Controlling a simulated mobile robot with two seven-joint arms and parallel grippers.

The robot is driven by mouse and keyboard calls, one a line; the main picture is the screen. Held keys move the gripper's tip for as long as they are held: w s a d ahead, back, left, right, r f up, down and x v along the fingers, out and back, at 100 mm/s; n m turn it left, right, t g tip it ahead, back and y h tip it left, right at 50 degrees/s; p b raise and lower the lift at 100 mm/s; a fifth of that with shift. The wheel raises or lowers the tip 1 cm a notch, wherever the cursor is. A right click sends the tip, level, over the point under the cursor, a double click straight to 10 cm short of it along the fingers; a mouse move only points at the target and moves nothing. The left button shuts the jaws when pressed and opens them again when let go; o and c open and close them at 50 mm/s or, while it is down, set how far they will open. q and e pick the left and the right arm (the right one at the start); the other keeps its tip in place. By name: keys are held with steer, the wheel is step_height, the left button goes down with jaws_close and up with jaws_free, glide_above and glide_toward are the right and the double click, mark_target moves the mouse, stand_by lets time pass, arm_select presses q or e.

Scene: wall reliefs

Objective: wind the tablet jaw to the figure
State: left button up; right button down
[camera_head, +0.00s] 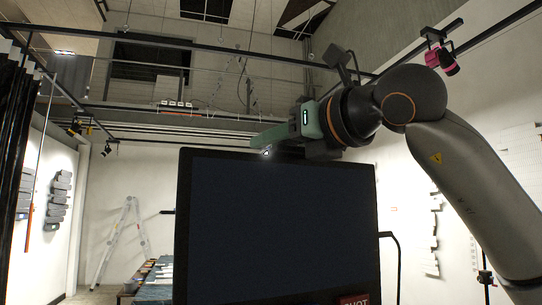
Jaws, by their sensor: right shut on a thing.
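A large dark panel (275,230), which looks like the tablet or a screen, stands upright in front of me and fills the lower middle. My right gripper (262,145) reaches in from the right, above the panel's top edge. Its green fingers point left and are shut on a small part (266,152) with a bright spot at that edge. Whether this part is the jaw or its winder I cannot tell. I cannot make out a figure or scale to read. My left gripper is not in view.
A red label (357,299) shows at the panel's lower right, cut off by the frame. A ladder (122,240) and a low table (155,280) stand behind at left. Pink-and-black equipment (440,55) hangs near my right arm.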

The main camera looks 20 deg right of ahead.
steer(key=shift+w+d+m+t+h+b, duration=0.1)
steer(key=shift+d+m+t+h+b, duration=0.15)
steer(key=shift+m+h, duration=1.1)
steer(key=shift+s+d+m+t+h+b, duration=0.15)
steer(key=shift+d+m+h+b, duration=0.45)
steer(key=shift+h, duration=1.4)
steer(key=shift+w+m+t+h+b, duration=0.1)
steer(key=shift+w+m+t+h, duration=0.1)
steer(key=shift+m+h, duration=1.25)
steer(key=shift+h, duration=0.3)
steer(key=c, duration=0.5)
jaws_free()
steer(key=s+a+b, duration=0.2)
steer(key=s+b, duration=0.1)
steer(key=s, duration=0.9)
steer(key=shift+s+a, duration=0.15)
steer(key=shift+s, duration=0.05)
